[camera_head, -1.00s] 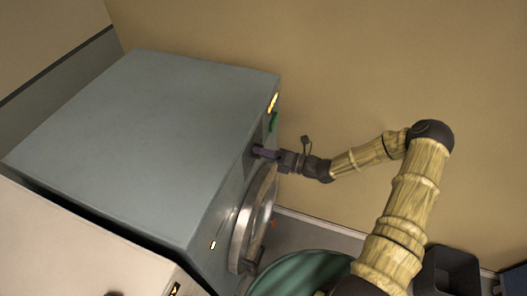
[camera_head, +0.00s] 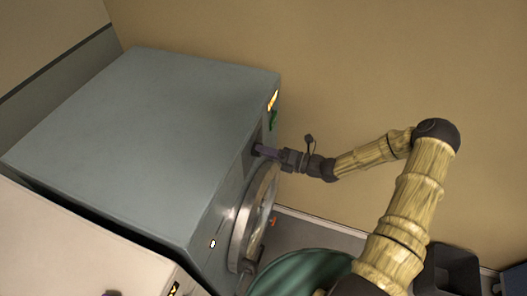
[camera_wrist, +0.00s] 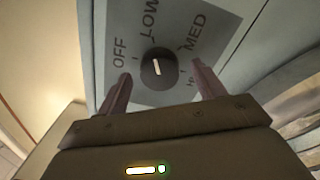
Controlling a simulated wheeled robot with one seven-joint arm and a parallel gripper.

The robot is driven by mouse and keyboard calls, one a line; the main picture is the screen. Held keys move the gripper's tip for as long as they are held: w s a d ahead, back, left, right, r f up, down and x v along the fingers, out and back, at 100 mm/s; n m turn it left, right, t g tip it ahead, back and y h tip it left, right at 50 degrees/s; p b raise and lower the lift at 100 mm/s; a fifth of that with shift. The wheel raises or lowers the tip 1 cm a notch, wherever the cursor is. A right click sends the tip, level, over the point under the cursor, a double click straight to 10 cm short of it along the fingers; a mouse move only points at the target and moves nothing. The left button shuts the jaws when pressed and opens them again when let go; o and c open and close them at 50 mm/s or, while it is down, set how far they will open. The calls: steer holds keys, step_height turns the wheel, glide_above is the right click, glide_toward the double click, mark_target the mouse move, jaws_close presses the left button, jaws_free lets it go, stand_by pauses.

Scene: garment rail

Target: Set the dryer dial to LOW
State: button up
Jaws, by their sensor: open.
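The dryer (camera_head: 150,130) is the grey-blue machine, its front facing right in the head view. In the wrist view its round black dial (camera_wrist: 150,80) sits on a grey label panel (camera_wrist: 215,22) marked OFF, LOW, MED and a partly hidden HI. The dial's white mark runs nearly up and down in the picture, in line with LOW. My gripper (camera_wrist: 160,86) is open, one finger on each side below the dial, with a gap to it on both sides. In the head view my gripper (camera_head: 260,150) is at the dryer front; the dial is not discernible there.
The round dryer door (camera_head: 240,235) is below my gripper. A lit orange display (camera_head: 272,100) and a green part (camera_head: 272,120) are above it. A pale machine (camera_head: 75,245) stands beside the dryer. A green round container (camera_head: 300,272) and a dark bin (camera_head: 452,268) are on the floor.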

steer(key=b+v, duration=0.5)
steer(key=v, duration=1.1)
steer(key=shift+s, duration=0.1)
steer(key=s+a+f+n+g+h, duration=0.1)
steer(key=s+a+n+g+h, duration=0.3)
steer(key=s+n+g+h, duration=0.8)
steer(key=d+r+n+t+h, duration=0.3)
steer(key=r+n+t+h, duration=0.2)
steer(key=n, duration=1.7)
step_height(320, 180, up, 5)
steer(key=t, duration=0.3)
steer(key=shift+s+d+f, duration=0.25)
steer(key=shift+s, duration=0.15)
